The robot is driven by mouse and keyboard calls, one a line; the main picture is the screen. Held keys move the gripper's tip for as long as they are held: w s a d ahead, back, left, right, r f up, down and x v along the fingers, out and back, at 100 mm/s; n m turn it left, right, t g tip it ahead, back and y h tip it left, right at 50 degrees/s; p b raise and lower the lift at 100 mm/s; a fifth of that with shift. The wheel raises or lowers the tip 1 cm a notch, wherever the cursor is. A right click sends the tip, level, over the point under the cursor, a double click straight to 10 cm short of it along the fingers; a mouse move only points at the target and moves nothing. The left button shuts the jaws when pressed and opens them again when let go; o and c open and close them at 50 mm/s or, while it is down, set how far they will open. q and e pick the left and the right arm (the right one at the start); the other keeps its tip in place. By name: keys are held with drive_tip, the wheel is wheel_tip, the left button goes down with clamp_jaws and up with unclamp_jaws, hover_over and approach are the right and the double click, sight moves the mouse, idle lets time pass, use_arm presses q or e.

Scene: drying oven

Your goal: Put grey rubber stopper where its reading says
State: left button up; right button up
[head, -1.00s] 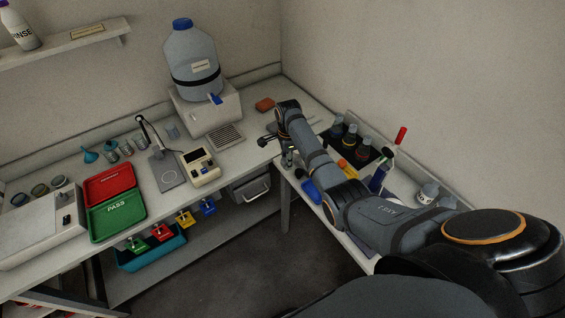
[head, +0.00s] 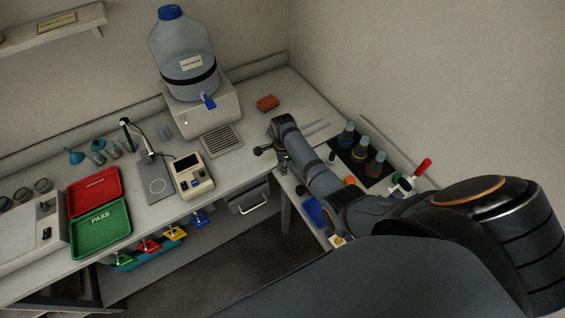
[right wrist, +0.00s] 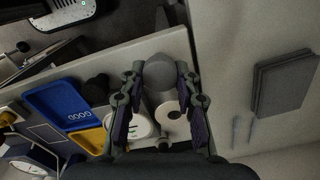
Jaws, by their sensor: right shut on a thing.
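The grey rubber stopper (right wrist: 158,77) is between the fingers of my right gripper (right wrist: 160,98) in the right wrist view, and the gripper is shut on it. In the head view my right gripper (head: 272,155) is over the right end of the back bench, near the corner with the side bench; the stopper is hard to make out there. A green tray marked PASS (head: 88,245) and a red tray (head: 94,188) lie farther left. A blue tray marked GOOD (right wrist: 48,112) shows in the right wrist view. My left gripper is not in view.
A large water jug (head: 183,50) stands on a white box. A probe stand (head: 150,172) is beside the meter. Dark bottles (head: 360,150) stand on the side bench. A yellow tray (right wrist: 92,142) adjoins the blue one. An orange-red block (head: 267,102) lies behind my gripper.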

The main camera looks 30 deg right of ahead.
drive_tip(key=f, duration=0.2)
drive_tip(key=w+d+f, duration=0.1)
drive_tip(key=shift+f+b, duration=0.35)
drive_tip(key=shift+b, duration=0.05)
drive_tip(key=shift+c, duration=0.3)
drive_tip(key=shift+r, duration=0.1)
clamp_jaws()
drive_tip(key=shift+s+a, duration=0.1)
drive_tip(key=shift+s, duration=0.1)
drive_tip(key=o, duration=0.7)
unclamp_jaws()
drive_tip(key=shift+a, duration=0.2)
drive_tip(key=shift+c, duration=0.2)
drive_tip(key=shift+o, duration=2.1)
drive_tip(key=shift+w+d, duration=0.1)
drive_tip(key=shift+d, duration=0.05)
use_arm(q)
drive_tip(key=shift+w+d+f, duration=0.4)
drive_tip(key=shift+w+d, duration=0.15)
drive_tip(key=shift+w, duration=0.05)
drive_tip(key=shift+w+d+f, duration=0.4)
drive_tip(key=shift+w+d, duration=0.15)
